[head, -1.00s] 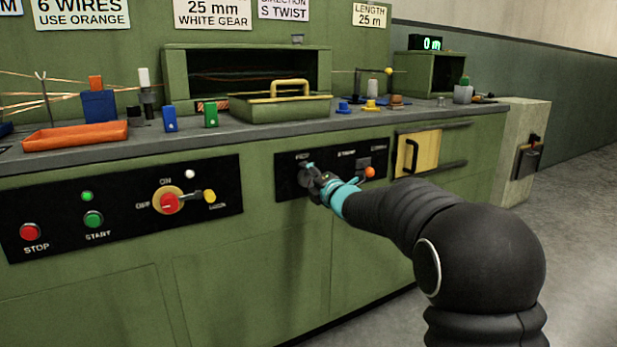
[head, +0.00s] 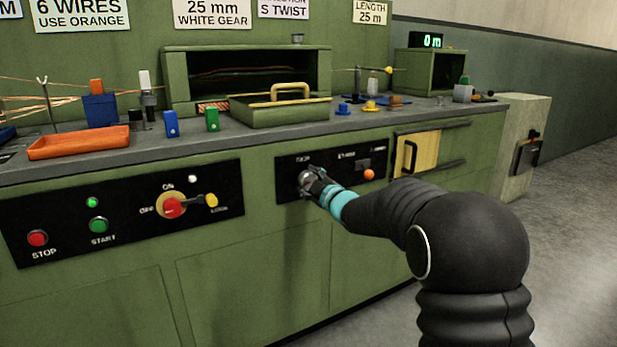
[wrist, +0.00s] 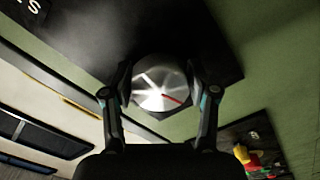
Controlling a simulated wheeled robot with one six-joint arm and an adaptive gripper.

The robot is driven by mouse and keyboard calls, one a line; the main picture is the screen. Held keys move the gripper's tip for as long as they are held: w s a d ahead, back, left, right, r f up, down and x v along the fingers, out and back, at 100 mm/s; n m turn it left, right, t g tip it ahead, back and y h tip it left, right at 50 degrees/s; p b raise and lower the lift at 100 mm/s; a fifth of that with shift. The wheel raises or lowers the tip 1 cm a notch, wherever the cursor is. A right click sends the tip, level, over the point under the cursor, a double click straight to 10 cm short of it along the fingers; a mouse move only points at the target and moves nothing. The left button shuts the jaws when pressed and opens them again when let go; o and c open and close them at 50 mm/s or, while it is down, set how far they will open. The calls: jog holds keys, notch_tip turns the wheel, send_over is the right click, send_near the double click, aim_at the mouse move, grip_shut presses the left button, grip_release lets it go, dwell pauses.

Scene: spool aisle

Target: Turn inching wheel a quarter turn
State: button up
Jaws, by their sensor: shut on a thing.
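A round silver wheel (wrist: 158,78) with a white line and a red line on its face shows in the wrist view. It sits on a black panel (head: 333,165) on the front of the green machine; the small label above it is too blurred to read surely. My gripper (head: 308,180) reaches the left part of this panel in the head view. In the wrist view its two fingers lie on opposite sides of the wheel, shut on it. In the head view the fingers partly hide the wheel.
An orange knob (head: 369,174) is right of my gripper on the same panel. A yellow door (head: 418,156) with a black handle lies further right. A switch panel (head: 125,221) is on the left. The bench above holds trays and small parts. Floor is free at right.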

jog(key=shift+m+p, duration=0.95)
jog(key=shift+m, duration=1.35)
jog(key=o, duration=1.2)
jog(key=shift+c, duration=0.2)
jog(key=v, duration=1.2)
jog(key=shift+f, duration=0.1)
